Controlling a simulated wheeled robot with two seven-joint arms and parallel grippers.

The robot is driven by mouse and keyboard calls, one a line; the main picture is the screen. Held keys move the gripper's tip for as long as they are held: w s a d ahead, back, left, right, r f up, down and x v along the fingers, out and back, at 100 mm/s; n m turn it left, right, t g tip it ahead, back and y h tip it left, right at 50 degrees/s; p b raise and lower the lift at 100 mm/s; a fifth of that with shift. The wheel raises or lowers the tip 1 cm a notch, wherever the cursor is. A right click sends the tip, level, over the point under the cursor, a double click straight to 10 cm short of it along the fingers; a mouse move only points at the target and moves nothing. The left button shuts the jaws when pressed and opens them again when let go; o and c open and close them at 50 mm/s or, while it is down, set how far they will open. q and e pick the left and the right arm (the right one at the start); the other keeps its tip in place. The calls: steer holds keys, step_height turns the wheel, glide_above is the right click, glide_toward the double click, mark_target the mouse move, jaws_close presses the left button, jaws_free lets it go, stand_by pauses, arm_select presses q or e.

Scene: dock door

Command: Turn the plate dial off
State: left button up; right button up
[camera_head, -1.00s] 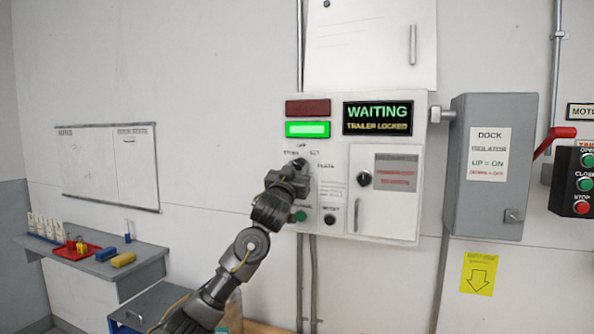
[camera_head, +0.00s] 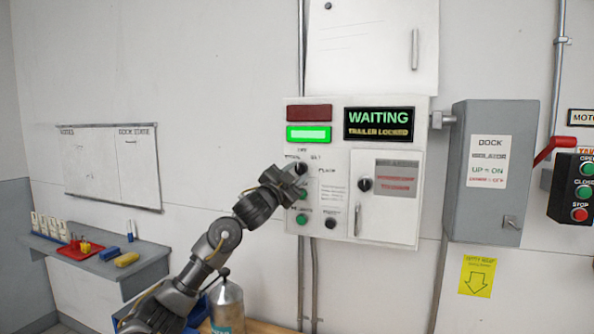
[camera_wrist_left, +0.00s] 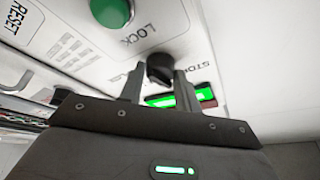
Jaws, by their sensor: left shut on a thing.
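The plate dial (camera_head: 300,168) is a small black knob on the white control panel (camera_head: 390,232), below the lit green lamp. Labels surround it; the lettering is too small to read surely. In the left wrist view the dial (camera_wrist_left: 160,68) sits between the two fingertips of my left gripper (camera_wrist_left: 160,82). In the head view my left gripper (camera_head: 297,175) reaches it from the lower left and is shut on it. The gripper partly hides the dial, and its pointer direction is unclear. My right gripper is not in view.
A green button (camera_head: 303,218) and a black button (camera_head: 330,221) sit below the dial. A second black knob (camera_head: 365,184) is to the right. The display (camera_head: 379,123) reads WAITING, TRAILER LOCKED. A grey isolator box (camera_head: 488,215) stands farther right. A grey bottle (camera_head: 228,305) stands below my arm.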

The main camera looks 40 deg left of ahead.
arm_select(q)
steer(key=shift+a+r+m+h+p, duration=0.15)
steer(key=shift+m+h+p, duration=0.35)
steer(key=shift+m, duration=1.1)
steer(key=o, duration=1)
steer(key=shift+c, duration=0.2)
steer(key=b+v, duration=0.5)
steer(key=v, duration=0.6)
steer(key=shift+r, duration=0.15)
